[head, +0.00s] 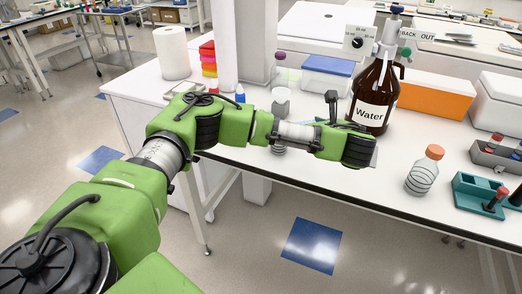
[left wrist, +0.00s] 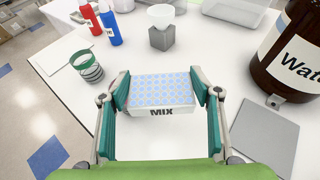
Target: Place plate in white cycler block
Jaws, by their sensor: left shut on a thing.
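A white plate (left wrist: 163,88) with rows of light blue wells and the word MIX on its front side shows in the left wrist view. My left gripper (left wrist: 162,96) is shut on it, with one teal-padded finger at each short end. The plate looks about level over the white bench; its exact height is hard to tell. In the head view my left arm reaches in from the left, and its gripper (head: 362,152) is by the bench's front edge, the plate mostly hidden there. I cannot make out a white cycler block for certain. My right gripper is not in view.
A brown Water bottle (head: 375,95) stands close behind the gripper. A grey flat slab (left wrist: 266,136) lies right of the plate. An orange-capped bottle (head: 423,172) and a teal rack (head: 480,190) stand to the right. A paper roll (head: 174,60) stands at the left.

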